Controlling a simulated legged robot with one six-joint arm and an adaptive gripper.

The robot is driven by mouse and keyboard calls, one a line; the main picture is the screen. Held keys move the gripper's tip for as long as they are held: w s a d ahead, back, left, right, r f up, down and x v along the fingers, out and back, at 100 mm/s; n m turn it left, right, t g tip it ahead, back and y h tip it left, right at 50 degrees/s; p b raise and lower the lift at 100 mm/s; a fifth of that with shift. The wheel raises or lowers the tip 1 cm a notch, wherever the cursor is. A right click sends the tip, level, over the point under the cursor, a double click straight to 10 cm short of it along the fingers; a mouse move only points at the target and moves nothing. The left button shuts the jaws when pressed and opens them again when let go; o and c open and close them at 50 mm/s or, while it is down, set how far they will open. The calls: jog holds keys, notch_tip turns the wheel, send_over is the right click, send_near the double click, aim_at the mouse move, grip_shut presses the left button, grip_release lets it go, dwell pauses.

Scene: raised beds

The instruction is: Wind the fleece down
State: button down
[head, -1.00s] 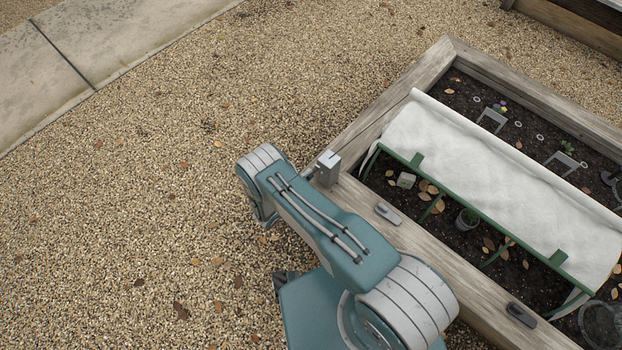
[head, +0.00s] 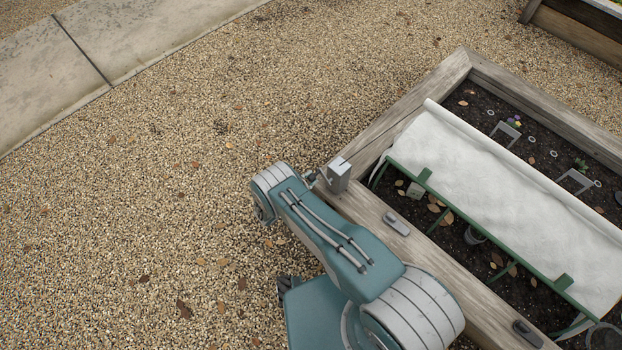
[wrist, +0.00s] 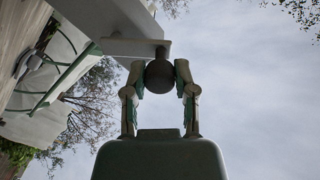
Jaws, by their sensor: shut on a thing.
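The white fleece (head: 500,196) lies as a long sheet over the raised bed, with a green bar (head: 478,232) along its near edge. Below the bar, a strip of soil and the green hoops show. A grey winder box (head: 340,175) sits on the near timber by the bed's left corner. In the wrist view, my gripper (wrist: 160,75) is shut on a dark round knob (wrist: 159,78), one finger on each side. The knob sits at the end of a grey crank arm (wrist: 132,47). In the head view, my gripper is mostly hidden beside the winder box.
Pots, dry leaves and small grey stands (head: 505,133) are on the soil. Open gravel (head: 130,200) lies to the left, with a concrete path (head: 150,40) beyond.

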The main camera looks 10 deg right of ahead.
jog(key=shift+s+f+n, duration=0.2)
jog(key=shift+f+n, duration=0.05)
jog(key=shift+n, duration=0.05)
jog(key=c, duration=0.6)
grip_release()
jog(key=shift+o, duration=0.9)
jog(key=shift+w, duration=0.1)
jog(key=shift+r, duration=0.1)
jog(key=shift+a, duration=0.1)
jog(key=v, duration=1.2)
